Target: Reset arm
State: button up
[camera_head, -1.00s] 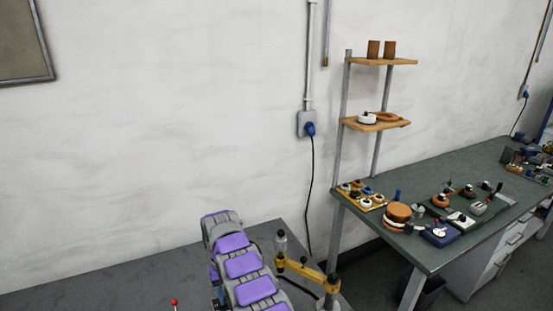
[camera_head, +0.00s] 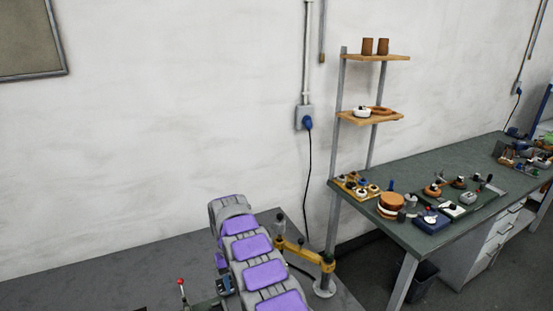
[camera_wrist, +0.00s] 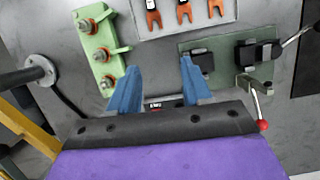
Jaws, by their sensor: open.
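My gripper (camera_wrist: 160,88) shows in the wrist view as two blue fingers set apart, with nothing between them. It is over a grey tabletop. A green block with copper-coloured terminals (camera_wrist: 101,48) lies to the left of the fingers. A green plate with black clamps (camera_wrist: 228,60) and a red-knobbed lever lies to the right. In the head view my purple and grey arm rises over the grey table (camera_head: 110,262); the fingers are hidden there.
A white card with several copper forks (camera_wrist: 185,14) lies beyond the fingers. A yellow arm on a post (camera_head: 305,252) stands right of my arm. A green-topped bench (camera_head: 400,170) carries wooden and electrical parts. A shelf rack (camera_head: 372,116) stands behind.

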jog(key=s+d+r+m+b, duration=0.1)
jog(key=s+d+r+m, duration=0.1)
jog(key=s+d+r, duration=1.45)
jog(key=s+d+m+b, duration=0.1)
jog(key=s+d, duration=0.4)
jog(key=s, duration=0.8)
jog(key=s+d+m+t+y, duration=0.1)
jog(key=s+d, duration=0.4)
jog(key=s, duration=0.9)
jog(key=shift+s+f+m+b, duration=0.15)
jog(key=shift+f+m+b, duration=0.1)
jog(key=shift+m+b, duration=0.15)
